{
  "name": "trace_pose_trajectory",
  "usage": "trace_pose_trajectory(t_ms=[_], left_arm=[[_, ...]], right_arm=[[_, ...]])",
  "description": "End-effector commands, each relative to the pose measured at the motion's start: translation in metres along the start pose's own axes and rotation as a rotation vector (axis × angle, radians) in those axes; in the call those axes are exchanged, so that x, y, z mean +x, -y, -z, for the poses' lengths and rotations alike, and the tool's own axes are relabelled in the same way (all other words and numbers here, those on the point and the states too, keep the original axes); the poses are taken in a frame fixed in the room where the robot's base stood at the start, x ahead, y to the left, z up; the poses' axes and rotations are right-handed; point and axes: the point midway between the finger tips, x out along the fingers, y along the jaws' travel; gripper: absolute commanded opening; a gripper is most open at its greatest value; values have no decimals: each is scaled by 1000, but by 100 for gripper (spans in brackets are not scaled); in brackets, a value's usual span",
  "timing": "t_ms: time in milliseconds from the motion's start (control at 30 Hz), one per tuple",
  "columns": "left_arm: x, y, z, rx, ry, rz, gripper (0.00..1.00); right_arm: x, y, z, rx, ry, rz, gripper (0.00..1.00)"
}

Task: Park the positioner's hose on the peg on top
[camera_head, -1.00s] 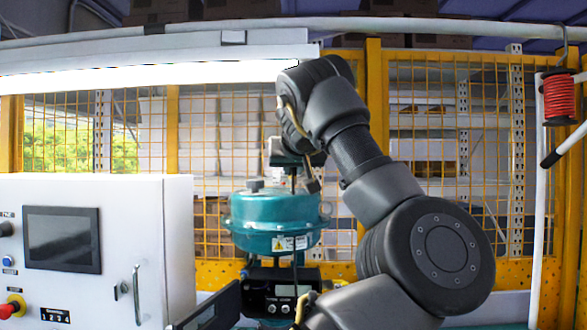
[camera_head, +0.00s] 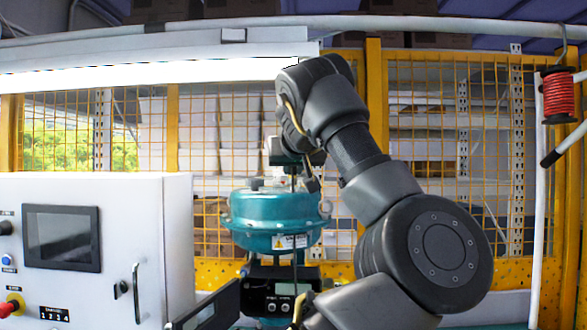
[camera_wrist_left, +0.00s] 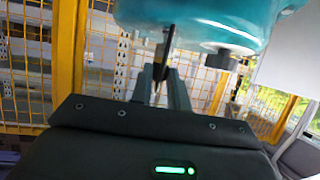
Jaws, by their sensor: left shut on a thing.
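The positioner (camera_head: 280,290) is a black box with two round gauges, below a teal domed actuator (camera_head: 272,210). A short grey stub (camera_head: 255,184) stands on top of the dome. It looks like the peg and shows dark in the left wrist view (camera_wrist_left: 220,61). My left gripper (camera_head: 295,170) is above the dome, to the right of the stub. It is shut on the thin black hose (camera_wrist_left: 166,48), which hangs past the dome's front to the positioner (camera_head: 294,262). The hose is apart from the stub. The fingers (camera_wrist_left: 163,88) partly hide the hose. My right gripper is not in view.
A white control cabinet (camera_head: 150,240) with a screen stands close on the left. A yellow mesh fence (camera_head: 375,100) runs behind. A red cable spool (camera_head: 558,96) hangs at the far right. The space above the dome, left of my gripper, is clear.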

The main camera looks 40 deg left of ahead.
Motion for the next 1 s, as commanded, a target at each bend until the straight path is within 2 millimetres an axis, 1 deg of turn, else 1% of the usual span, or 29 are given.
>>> trace_pose_trajectory(t_ms=[1000], left_arm=[[7,0,-16,0,0,0,0]], right_arm=[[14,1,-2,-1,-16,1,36]])
